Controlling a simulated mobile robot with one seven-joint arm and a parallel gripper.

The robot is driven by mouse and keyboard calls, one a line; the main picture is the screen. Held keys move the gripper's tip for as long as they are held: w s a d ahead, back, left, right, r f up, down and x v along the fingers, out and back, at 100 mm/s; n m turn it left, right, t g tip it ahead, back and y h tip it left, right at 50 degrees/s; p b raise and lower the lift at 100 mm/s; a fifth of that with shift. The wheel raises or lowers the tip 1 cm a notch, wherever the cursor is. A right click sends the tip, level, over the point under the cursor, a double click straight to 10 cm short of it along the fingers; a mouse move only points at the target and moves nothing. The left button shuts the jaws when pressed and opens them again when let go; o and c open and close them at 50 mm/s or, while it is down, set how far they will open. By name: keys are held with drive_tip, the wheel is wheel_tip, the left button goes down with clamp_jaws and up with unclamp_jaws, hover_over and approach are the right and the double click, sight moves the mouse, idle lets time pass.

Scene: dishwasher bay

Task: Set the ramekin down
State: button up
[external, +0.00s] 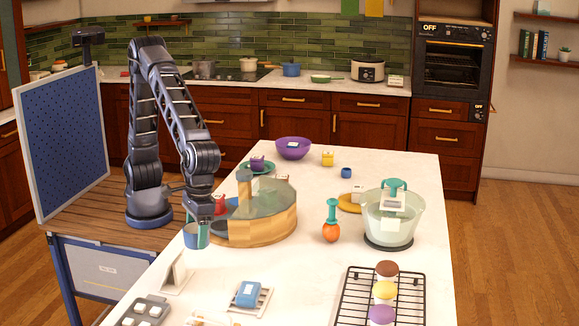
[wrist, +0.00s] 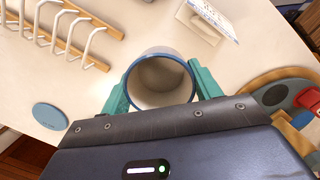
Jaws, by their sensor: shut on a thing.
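The ramekin (external: 196,238) hangs in my gripper (external: 194,222) at the left side of the white counter in the external view. In the wrist view I look down into the ramekin (wrist: 161,80), a pale round cup with a blue rim. The two teal fingers of my gripper (wrist: 160,92) press on it from either side. It seems upright. Its underside is hidden, so I cannot tell how high it is above the counter. A flat blue disc (wrist: 49,117) lies on the counter to its lower left in the wrist view.
A round wooden tray (external: 255,232) with a clear cover stands close on the right. A white stand-up card (external: 174,273) is nearby. A wooden rack with white prongs (wrist: 68,33) is at upper left in the wrist view. A wire rack (external: 350,295) stands at front right.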

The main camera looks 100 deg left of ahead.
sight(202, 298)
wheel_tip(202, 298, down, 18)
drive_tip(key=shift+r, duration=0.1)
idle(0.5)
drive_tip(key=o, duration=1)
drive_tip(key=shift+o, duration=0.2)
